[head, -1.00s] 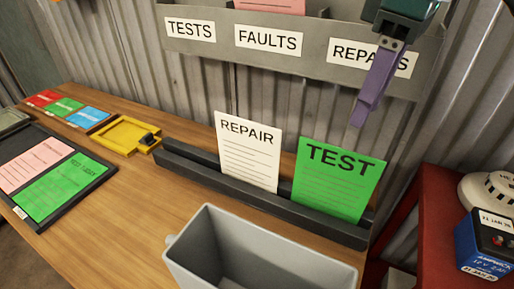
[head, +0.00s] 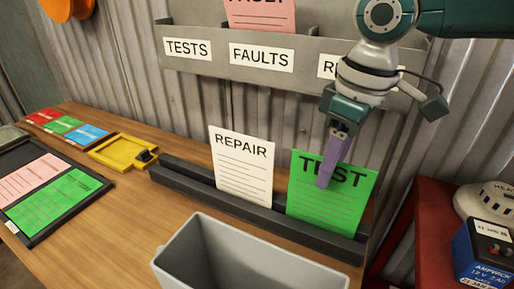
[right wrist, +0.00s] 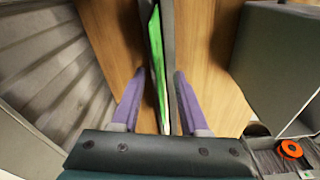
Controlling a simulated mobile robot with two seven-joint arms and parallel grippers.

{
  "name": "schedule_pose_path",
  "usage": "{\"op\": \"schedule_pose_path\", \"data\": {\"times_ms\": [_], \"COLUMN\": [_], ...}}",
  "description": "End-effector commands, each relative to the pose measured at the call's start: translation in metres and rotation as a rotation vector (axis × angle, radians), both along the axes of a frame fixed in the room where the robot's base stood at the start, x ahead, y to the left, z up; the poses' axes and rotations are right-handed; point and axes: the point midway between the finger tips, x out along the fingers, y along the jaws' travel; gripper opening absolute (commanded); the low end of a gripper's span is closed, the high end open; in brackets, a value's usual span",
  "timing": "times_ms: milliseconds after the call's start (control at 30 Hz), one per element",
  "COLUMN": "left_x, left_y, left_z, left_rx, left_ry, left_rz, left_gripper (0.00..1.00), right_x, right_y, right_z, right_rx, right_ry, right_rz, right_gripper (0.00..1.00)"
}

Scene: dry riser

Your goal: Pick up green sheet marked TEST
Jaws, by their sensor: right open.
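The green sheet marked TEST (head: 330,203) stands upright in a dark slotted rack (head: 270,218) on the bench. My right gripper (head: 325,184) hangs in front of the sheet's upper part in the head view and hides some of its face. In the right wrist view the green sheet (right wrist: 157,65) shows edge-on between the two purple fingers of my right gripper (right wrist: 155,85). The fingers are open, apart on either side of the sheet and the rack. My left gripper is not in view.
A white REPAIR sheet (head: 242,165) stands left of the green one in the rack. A grey bin (head: 245,255) sits in front. A wall pocket holder (head: 205,62) is above. A red stand (head: 435,225) with a battery (head: 487,248) is at right.

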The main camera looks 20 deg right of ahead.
Motion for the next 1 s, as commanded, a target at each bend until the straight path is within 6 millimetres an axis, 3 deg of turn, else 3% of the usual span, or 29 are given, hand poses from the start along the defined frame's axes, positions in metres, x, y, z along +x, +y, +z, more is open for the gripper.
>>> {"op": "schedule_pose_path", "data": {"times_ms": [200, 567, 1000], "left_x": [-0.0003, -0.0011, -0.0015], "left_y": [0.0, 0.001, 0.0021], "left_z": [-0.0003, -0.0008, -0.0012], "left_rx": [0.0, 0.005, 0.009], "left_ry": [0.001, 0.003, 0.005], "left_rz": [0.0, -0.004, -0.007], "left_gripper": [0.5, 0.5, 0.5], "right_x": [0.0002, 0.0002, 0.0003], "right_y": [0.0, -0.0001, -0.0004], "right_z": [-0.0005, -0.0001, 0.0], "right_rx": [0.0, -0.001, -0.001], "right_ry": [0.0, 0.0, 0.0], "right_rz": [0.0, 0.0, -0.001], "right_gripper": [0.42, 0.01, 0.0]}}
